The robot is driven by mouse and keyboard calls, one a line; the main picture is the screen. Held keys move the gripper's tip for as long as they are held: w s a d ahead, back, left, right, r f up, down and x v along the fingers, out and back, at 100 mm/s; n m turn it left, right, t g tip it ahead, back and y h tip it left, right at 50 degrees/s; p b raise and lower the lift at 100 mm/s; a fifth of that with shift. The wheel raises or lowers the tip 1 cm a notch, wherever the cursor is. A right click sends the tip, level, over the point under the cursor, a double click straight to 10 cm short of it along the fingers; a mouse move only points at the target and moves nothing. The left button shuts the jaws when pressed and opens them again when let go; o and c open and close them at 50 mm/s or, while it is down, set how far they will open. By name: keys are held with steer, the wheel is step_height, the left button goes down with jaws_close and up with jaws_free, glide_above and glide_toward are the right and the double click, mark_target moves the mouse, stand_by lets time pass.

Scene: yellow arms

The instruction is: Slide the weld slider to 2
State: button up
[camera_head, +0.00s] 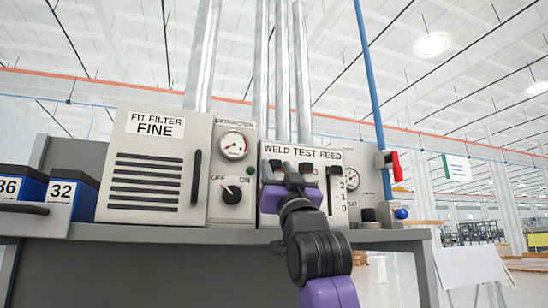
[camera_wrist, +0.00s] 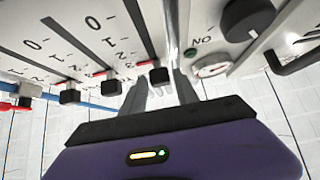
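The weld test feed panel (camera_head: 303,155) carries three vertical slots with black slider knobs. The leftmost, under WELD, has its knob (camera_head: 276,164) near the top of the slot. My gripper (camera_wrist: 161,82) is open, with one finger on each side of this knob. Contact cannot be told. In the head view my gripper (camera_head: 293,182) is in front of the panel and hides the lower weld slot.
The other two knobs, middle (camera_head: 306,166) and right (camera_head: 334,170), also stand near the top. An extraction dial (camera_head: 231,194) is to the left. A red-handled valve (camera_head: 390,163) on a blue pipe is to the right. The bench edge (camera_head: 180,234) runs below.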

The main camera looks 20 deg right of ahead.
steer(key=shift+p+x, duration=0.5)
steer(key=shift+x, duration=0.9)
jaws_close()
stand_by(0.4)
